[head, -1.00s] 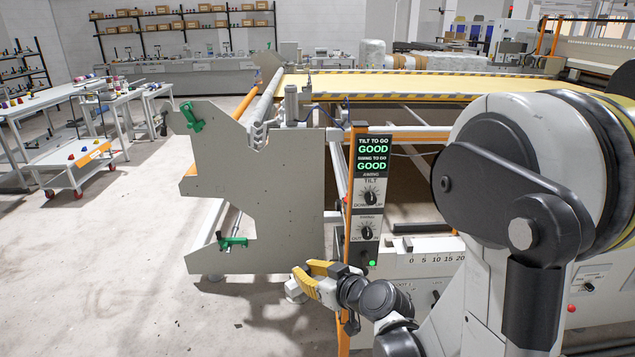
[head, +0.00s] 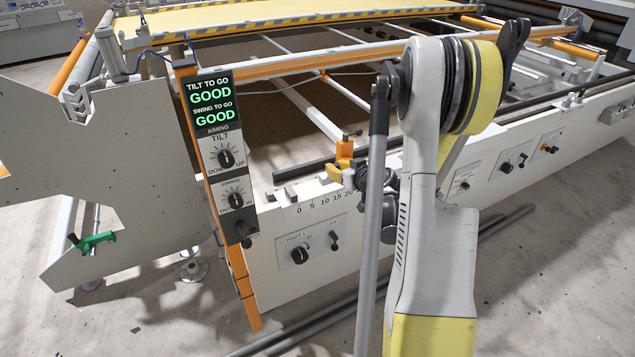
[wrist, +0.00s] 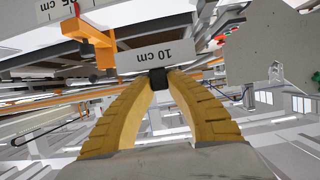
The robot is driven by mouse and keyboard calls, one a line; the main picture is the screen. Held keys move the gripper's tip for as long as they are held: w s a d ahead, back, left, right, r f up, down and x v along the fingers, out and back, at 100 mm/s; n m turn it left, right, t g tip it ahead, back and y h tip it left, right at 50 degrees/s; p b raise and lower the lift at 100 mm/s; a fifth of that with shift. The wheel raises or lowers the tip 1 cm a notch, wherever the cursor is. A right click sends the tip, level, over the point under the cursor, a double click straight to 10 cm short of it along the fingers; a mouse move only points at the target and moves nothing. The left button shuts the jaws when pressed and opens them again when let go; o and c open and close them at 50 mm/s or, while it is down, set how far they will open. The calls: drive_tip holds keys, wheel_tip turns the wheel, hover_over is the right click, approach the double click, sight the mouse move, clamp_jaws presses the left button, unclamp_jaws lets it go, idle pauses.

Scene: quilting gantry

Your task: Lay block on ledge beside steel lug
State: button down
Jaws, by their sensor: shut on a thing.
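My gripper (wrist: 158,84) is shut on a small black grip at the edge of a white block marked "10 cm" (wrist: 155,57), which reads upside down in the wrist view. In the head view my gripper (head: 335,171) is small, over the ledge (head: 327,196) with the 0 to 20 scale. The block is hard to make out there. A small grey metal piece (head: 289,193), perhaps the steel lug, stands on the ledge near the zero mark. Whether the block touches the ledge cannot be told.
An orange bracket (head: 345,150) stands close behind my gripper; it shows in the wrist view (wrist: 92,42) beside the block. A panel with green GOOD readouts (head: 212,104) and knobs stands to the left. A grey end plate (head: 90,150) is further left.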

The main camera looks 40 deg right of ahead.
drive_tip(key=b+x, duration=0.1)
drive_tip(key=x, duration=0.3)
drive_tip(key=f+b+x, duration=0.1)
drive_tip(key=x, duration=0.3)
drive_tip(key=s+f+b+x, duration=0.1)
drive_tip(key=x, duration=0.3)
drive_tip(key=shift+w+d+b, duration=0.15)
drive_tip(key=shift+b, duration=0.25)
wheel_tip(320, 180, down, 4)
drive_tip(key=shift+f+b, duration=0.1)
drive_tip(key=shift+b, duration=1.05)
drive_tip(key=shift+r, duration=0.25)
drive_tip(key=c, duration=1.4)
unclamp_jaws()
drive_tip(key=shift+f, duration=0.2)
drive_tip(key=shift+c, duration=0.2)
